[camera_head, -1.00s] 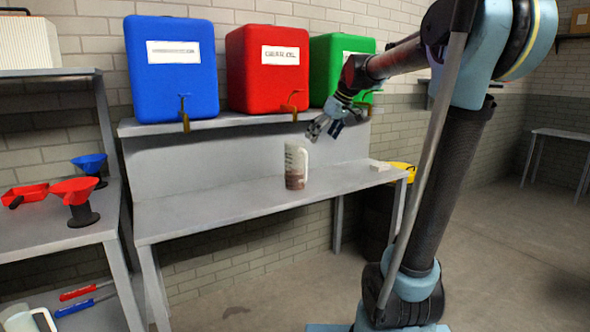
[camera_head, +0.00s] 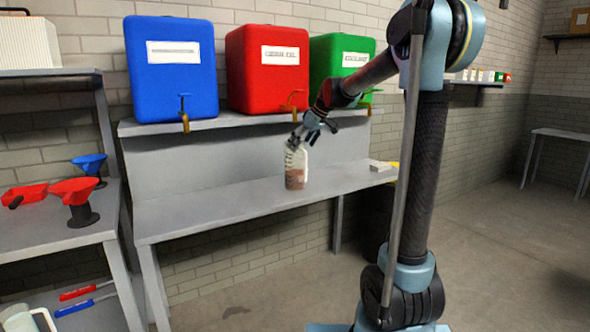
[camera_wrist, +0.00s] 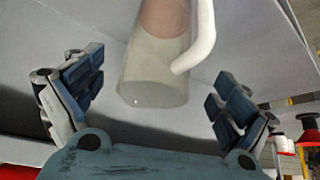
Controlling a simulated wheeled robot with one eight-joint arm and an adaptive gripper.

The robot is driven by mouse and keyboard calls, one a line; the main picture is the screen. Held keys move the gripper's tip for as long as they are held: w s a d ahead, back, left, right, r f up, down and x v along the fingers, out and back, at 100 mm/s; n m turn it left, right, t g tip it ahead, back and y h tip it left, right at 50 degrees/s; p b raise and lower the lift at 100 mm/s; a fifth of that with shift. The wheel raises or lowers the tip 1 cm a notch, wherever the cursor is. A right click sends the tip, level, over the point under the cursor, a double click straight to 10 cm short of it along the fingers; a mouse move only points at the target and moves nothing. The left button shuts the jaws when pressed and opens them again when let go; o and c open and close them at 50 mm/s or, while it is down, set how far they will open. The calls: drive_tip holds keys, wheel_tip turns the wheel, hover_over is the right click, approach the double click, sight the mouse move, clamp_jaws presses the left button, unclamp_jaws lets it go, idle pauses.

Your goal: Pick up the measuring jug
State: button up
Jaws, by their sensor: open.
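The measuring jug (camera_head: 296,168) stands upright on the grey bench (camera_head: 220,201), below the red container. It is translucent with a white handle, and its lower part looks reddish-brown. In the wrist view the jug (camera_wrist: 155,75) lies between the two spread fingers of my gripper (camera_wrist: 155,98), with space on both sides. Its white handle (camera_wrist: 203,35) is at the right. In the head view my gripper (camera_head: 302,136) is at the jug's top, reaching in from the upper right and overlapping its rim. Whether the fingers touch the jug cannot be told.
Blue (camera_head: 172,68), red (camera_head: 267,68) and green (camera_head: 338,62) containers with taps stand on the shelf above the bench. A small pale block (camera_head: 380,166) lies at the bench's right end. Funnels (camera_head: 76,192) stand on the left table. The bench left of the jug is clear.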

sight(293, 156)
drive_tip(key=shift+w+x, duration=0.15)
drive_tip(key=shift+x, duration=1.7)
drive_tip(key=shift+w+x, duration=0.1)
drive_tip(key=shift+x, duration=1.7)
drive_tip(key=shift+r, duration=0.15)
drive_tip(key=c, duration=1.6)
